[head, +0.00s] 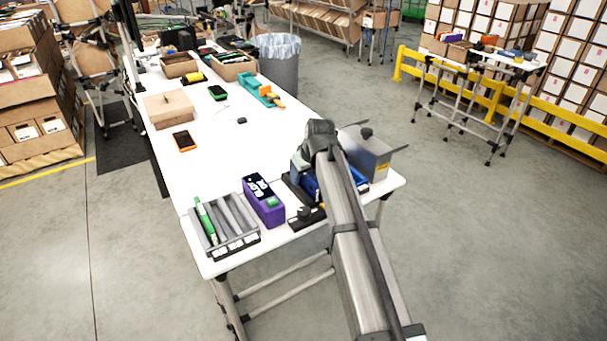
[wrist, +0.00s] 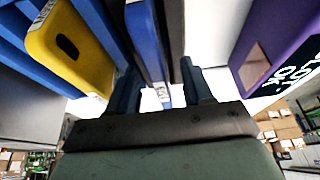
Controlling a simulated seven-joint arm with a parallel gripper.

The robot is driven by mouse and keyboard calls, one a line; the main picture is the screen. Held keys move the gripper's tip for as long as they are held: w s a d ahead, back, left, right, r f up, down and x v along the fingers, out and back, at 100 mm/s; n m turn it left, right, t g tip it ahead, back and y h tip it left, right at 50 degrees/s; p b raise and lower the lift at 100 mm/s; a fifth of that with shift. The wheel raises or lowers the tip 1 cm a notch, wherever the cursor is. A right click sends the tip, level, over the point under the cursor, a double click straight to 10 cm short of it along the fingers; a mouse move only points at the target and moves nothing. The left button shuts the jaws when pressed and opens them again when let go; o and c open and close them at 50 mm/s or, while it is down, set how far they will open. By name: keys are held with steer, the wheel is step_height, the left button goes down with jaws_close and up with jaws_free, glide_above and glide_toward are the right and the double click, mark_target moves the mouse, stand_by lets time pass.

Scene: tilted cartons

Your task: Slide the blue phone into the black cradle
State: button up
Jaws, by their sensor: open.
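In the wrist view, my gripper (wrist: 158,68) is open, with one finger on each side of a narrow blue slab, which looks like the blue phone (wrist: 146,45). A dark strip runs along the slab's right side; I cannot tell whether it is its screen or another part. No grip on it shows. In the head view, blue parts show beside my arm, and my fingers are hidden behind my wrist. A black holder (head: 304,217), likely the black cradle, stands at the table's front, partly covered by my arm.
A grey box (head: 368,158) is at the right edge. A yellow piece (wrist: 70,45) is left of my fingers. An orange-edged phone (head: 184,141) lies mid-table.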

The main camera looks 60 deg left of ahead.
steer(key=v, duration=1.4)
steer(key=shift+a, duration=0.1)
step_height(320, 180, up, 7)
stand_by(0.8)
steer(key=shift+f, duration=0.1)
stand_by(0.4)
